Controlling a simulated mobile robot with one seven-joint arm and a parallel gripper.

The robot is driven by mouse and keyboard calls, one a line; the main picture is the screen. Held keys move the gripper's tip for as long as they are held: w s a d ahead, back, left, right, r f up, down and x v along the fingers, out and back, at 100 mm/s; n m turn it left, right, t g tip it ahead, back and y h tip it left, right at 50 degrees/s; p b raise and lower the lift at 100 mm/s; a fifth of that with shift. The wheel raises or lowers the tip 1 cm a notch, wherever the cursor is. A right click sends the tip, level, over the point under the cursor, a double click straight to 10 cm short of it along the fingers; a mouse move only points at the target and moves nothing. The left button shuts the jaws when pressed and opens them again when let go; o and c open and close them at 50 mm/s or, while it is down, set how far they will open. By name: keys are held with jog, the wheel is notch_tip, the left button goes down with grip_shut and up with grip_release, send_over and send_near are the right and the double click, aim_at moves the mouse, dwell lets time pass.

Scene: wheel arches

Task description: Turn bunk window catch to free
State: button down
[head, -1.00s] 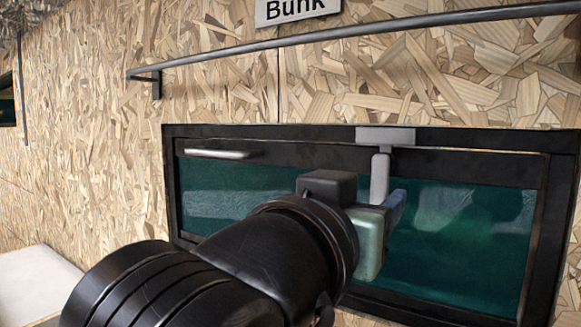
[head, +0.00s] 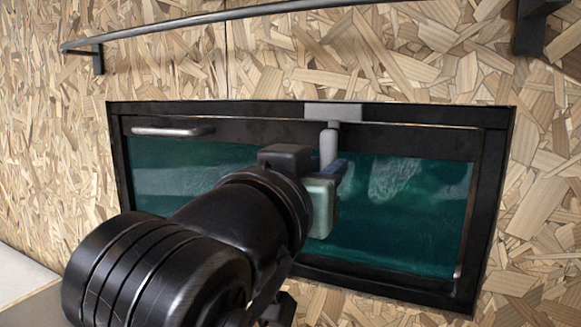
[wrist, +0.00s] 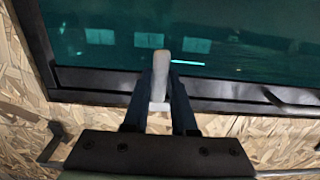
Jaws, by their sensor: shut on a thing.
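The bunk window catch is a light grey lever (head: 329,146) hanging straight down from a grey plate (head: 333,112) on the top bar of the dark window frame. In the wrist view the lever (wrist: 161,75) stands between my two dark fingers, with its rounded end beyond them over the glass. My gripper (head: 338,170) is shut on the lever; in the wrist view its fingers (wrist: 160,95) flank it on both sides. The lower part of the lever is hidden behind my gripper in the head view. The window (head: 400,215) has green glass and looks closed.
A grey handle bar (head: 172,131) sits on the frame's upper left. A dark rail (head: 240,17) runs along the chipboard wall above the window, on brackets (head: 98,60). A pale surface (head: 20,278) lies at the lower left.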

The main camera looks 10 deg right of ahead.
aim_at(313, 135)
jog(key=shift+a+m, duration=0.1)
jog(key=shift+m, duration=0.2)
jog(key=m+b, duration=0.2)
jog(key=m, duration=0.2)
jog(key=w+a+r+m+b, duration=0.1)
jog(key=m+b, duration=0.2)
jog(key=m, duration=0.1)
jog(key=a+m+b, duration=0.1)
jog(key=m+b, duration=0.1)
jog(key=m, duration=0.2)
jog(key=shift+w+r+b, duration=0.25)
jog(key=shift+r+b, duration=0.05)
jog(key=shift+b, duration=0.1)
jog(key=m, duration=0.2)
jog(key=r+m+b, duration=0.1)
jog(key=m, duration=0.2)
jog(key=shift+a+r, duration=0.15)
jog(key=shift+m, duration=0.3)
jog(key=c, duration=0.7)
grip_release()
